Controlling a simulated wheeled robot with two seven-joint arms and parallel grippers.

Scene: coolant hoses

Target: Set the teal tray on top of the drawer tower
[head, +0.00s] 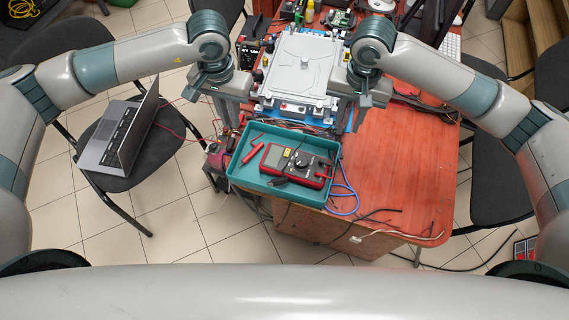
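The teal tray (246,174) sits at the near left corner of the red-brown table, its left part reaching past the tabletop's edge. It holds a red and dark multimeter (297,166) and a red probe (253,152). My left gripper (233,117) hangs fingers-down behind the tray's left end, apart from it, and looks open. My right gripper (349,117) hangs fingers-down behind the tray's right end, open and empty. I cannot make out a drawer tower for certain.
A silver plate unit (300,65) on a blue base stands between my grippers. Cables and a blue lead (347,199) lie right of the tray. The table's right part (400,160) is mostly clear. A laptop (118,138) rests on a chair at left.

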